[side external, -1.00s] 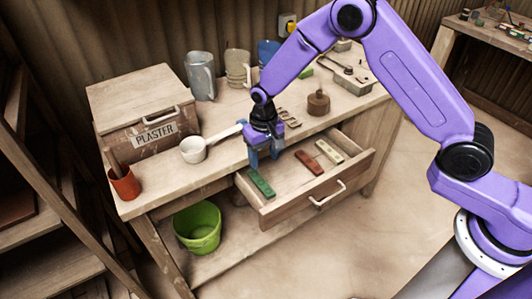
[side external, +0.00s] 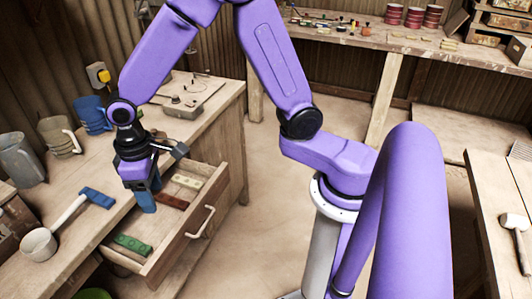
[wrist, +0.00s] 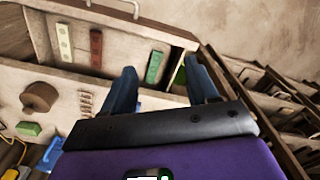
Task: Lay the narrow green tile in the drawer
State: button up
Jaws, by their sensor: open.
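The narrow green tile (side external: 132,245) lies flat in the open drawer (side external: 186,238), near the drawer's left end in the side view. It also shows in the wrist view (wrist: 154,67), apart from the other tiles. My gripper (side external: 146,201) is open and empty, with its blue fingers above the rear part of the drawer, clear of the tile. In the wrist view the fingertips (wrist: 158,74) are spread apart, and the tile appears between them, farther off. A red-brown tile (side external: 172,201) and a cream tile (side external: 187,181) also lie in the drawer.
In the wrist view a brown round weight (wrist: 39,96) and a green block (wrist: 28,129) are on the bench. The drawer's front handle (side external: 202,222) sticks out.

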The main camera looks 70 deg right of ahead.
jog(key=s+d+r+n, duration=0.3)
jog(key=s+d, duration=0.3)
jog(key=s, duration=0.4)
jog(key=s+d+r+n, duration=0.3)
jog(key=s+d, duration=0.4)
jog(key=s, duration=0.4)
jog(key=shift+s+r+n, duration=0.15)
jog(key=shift+s+n, duration=0.15)
jog(key=shift+n, duration=0.3)
